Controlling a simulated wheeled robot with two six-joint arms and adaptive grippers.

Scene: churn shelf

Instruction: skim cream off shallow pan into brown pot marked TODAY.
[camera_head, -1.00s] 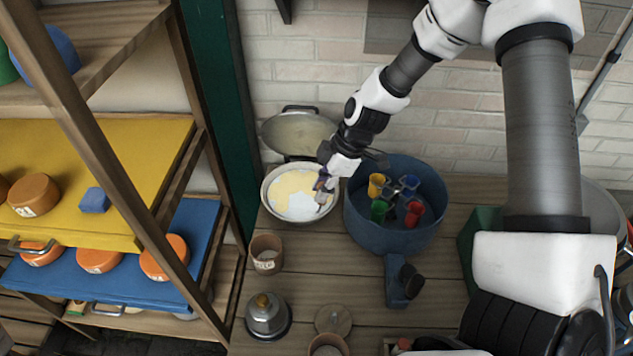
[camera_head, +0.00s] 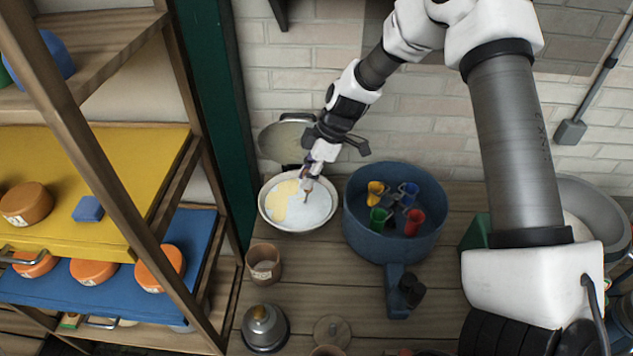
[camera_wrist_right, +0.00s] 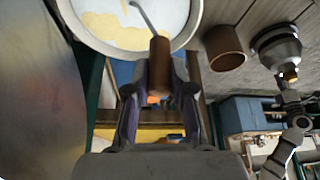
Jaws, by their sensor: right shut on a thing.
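The shallow pan (camera_head: 300,232) is round and pale-rimmed. Yellow cream (camera_head: 276,203) covers its left side, with white milk (camera_head: 311,209) bare elsewhere. My right gripper (camera_head: 308,178) is over the far side of the pan, shut on a brown wooden handle (camera_wrist_right: 159,65). A thin bent metal stem (camera_wrist_right: 143,17) runs from the handle to the pan; its end is out of the wrist view. The brown pot (camera_head: 264,264) stands in front of the pan, its label too small to read. A grey jointed part (camera_wrist_right: 298,125) in the right wrist view may be my left gripper.
A blue tub (camera_head: 395,250) with coloured cups stands right of the pan. A grey knobbed vessel (camera_head: 265,328) and a round wooden lid (camera_head: 332,331) are nearer. A shelf post (camera_head: 95,160) stands left. Bare planks (camera_head: 325,272) lie right of the pot.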

